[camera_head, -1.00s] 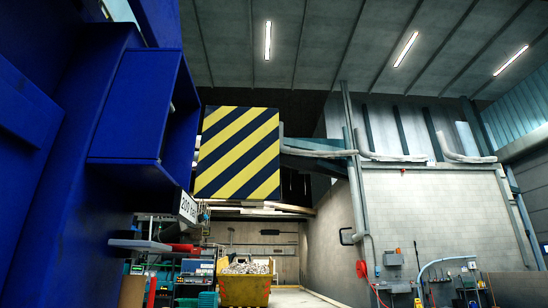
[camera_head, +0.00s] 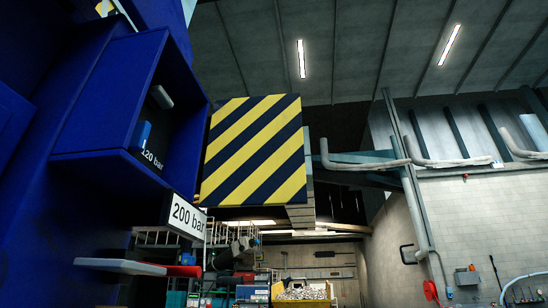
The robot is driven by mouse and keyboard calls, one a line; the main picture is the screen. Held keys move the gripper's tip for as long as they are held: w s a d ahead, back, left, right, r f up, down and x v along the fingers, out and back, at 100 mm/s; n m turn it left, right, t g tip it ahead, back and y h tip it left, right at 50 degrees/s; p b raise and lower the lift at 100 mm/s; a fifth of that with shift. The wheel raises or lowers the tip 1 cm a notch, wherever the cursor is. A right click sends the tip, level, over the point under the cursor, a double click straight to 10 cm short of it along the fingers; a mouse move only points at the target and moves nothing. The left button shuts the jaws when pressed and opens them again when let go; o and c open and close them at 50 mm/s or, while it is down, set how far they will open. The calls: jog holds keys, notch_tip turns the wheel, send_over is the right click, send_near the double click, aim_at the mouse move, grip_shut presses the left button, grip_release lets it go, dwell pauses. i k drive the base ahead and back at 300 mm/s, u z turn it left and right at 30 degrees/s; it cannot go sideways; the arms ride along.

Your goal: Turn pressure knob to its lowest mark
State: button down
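A blue machine (camera_head: 105,105) fills the left side of the view. A white plate reading "200 bar" (camera_head: 187,218) is fixed on it, and a "120 bar" label (camera_head: 152,160) shows inside its open recess. A small blue block (camera_head: 141,134) and a pale piece (camera_head: 161,97) are in the recess; I cannot tell whether either belongs to the pressure knob. A grey flat bar (camera_head: 120,266) with a red part (camera_head: 184,271) sticks out below the plate; I cannot tell what it is. My gripper is not in view.
A yellow and black striped panel (camera_head: 253,150) hangs right of the machine. A yellow container (camera_head: 303,293) with pale material stands far below. Workshop shelves and equipment are behind. A red hose reel (camera_head: 431,291) is on the right wall.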

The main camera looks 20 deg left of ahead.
aim_at(140, 135)
jog(key=u, duration=0.05)
jog(key=i, duration=3.85)
jog(key=u, duration=4.7)
